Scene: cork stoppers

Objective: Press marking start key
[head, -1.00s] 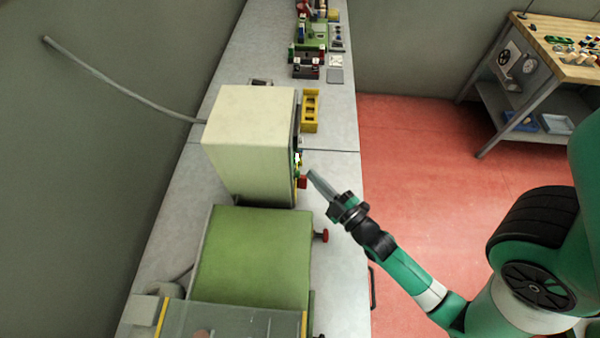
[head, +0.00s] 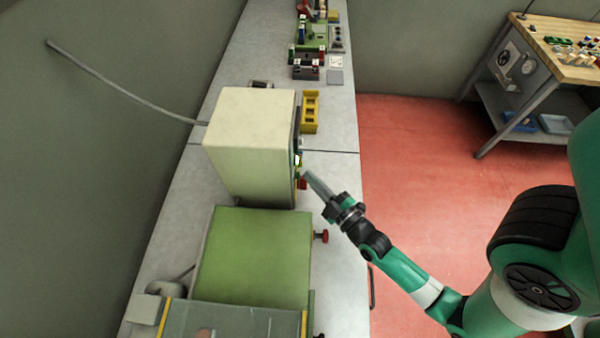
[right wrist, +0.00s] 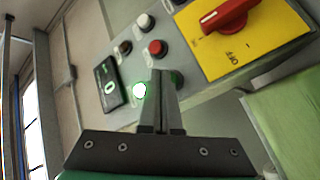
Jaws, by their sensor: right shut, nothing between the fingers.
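The cream machine box (head: 250,130) stands on the bench, its control panel on the right side, seen edge-on in the head view. In the right wrist view the panel shows a lit green key (right wrist: 139,90), a red key (right wrist: 157,47), a white key (right wrist: 146,21) and a black key (right wrist: 124,47). Labels are too small to read, so I cannot tell which is the marking start key. My right gripper (head: 308,175) is shut and empty, its tips (right wrist: 162,76) close to the panel; contact is unclear.
A red rotary switch (right wrist: 225,17) on a yellow plate (right wrist: 262,45) and a dark display (right wrist: 108,82) sit beside the keys. A yellow holder (head: 310,112) lies beyond the box.

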